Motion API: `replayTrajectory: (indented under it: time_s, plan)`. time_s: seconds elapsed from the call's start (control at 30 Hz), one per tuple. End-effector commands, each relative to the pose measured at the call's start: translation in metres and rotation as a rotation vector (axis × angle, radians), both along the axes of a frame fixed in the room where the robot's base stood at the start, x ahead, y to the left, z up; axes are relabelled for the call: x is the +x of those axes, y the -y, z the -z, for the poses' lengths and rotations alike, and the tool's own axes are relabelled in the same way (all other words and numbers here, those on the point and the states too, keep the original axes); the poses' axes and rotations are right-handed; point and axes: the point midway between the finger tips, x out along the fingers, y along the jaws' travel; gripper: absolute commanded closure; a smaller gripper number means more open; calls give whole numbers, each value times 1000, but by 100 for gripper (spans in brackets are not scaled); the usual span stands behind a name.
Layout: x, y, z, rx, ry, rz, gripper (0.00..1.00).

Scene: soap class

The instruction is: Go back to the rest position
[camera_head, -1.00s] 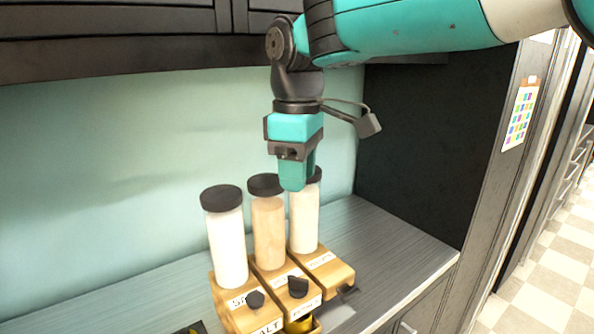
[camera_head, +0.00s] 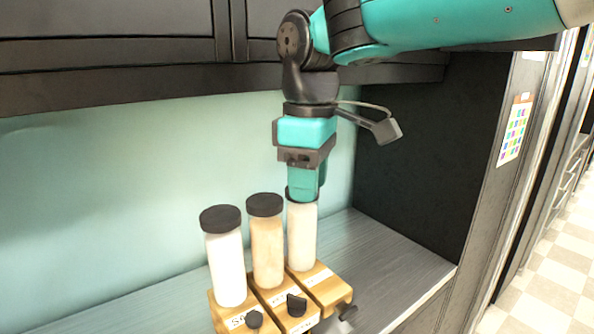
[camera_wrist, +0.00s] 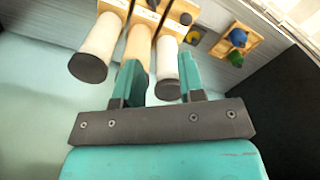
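My gripper (camera_head: 306,190) hangs fingers-down from my arm at the right-hand canister of the dispenser row. In the wrist view its two teal fingers (camera_wrist: 162,80) are spread apart, with the dark cap of the right white canister (camera_wrist: 167,60) showing between them. In the head view the fingers overlap that canister (camera_head: 302,235) and partly hide its cap. Whether they touch it cannot be told. The tan canister (camera_head: 267,250) stands in the middle and another white canister (camera_head: 226,268) at the left, all upright with dark caps.
The canisters stand on labelled wooden bases (camera_head: 327,285) with dark knobs, on a grey counter (camera_head: 390,262). Dark cabinets (camera_head: 120,50) overhang the wall. A dark side panel (camera_head: 420,160) stands right. The wrist view shows a wooden piece with blue and green parts (camera_wrist: 238,45).

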Motion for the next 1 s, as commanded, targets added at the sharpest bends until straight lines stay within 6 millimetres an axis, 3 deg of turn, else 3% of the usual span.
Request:
replayTrajectory:
  time_s: [0.17,0.3,0.5,0.6,0.73,1.0]
  plan:
    - [-35,55,30,64,0,135,64]
    - [-87,95,65,158,-20,288,64]
    - [-159,121,109,287,-75,481,64]
    - [-181,124,121,326,-97,540,64]
    - [-192,125,127,347,-111,571,64]
    - [-193,125,127,348,-112,571,64]
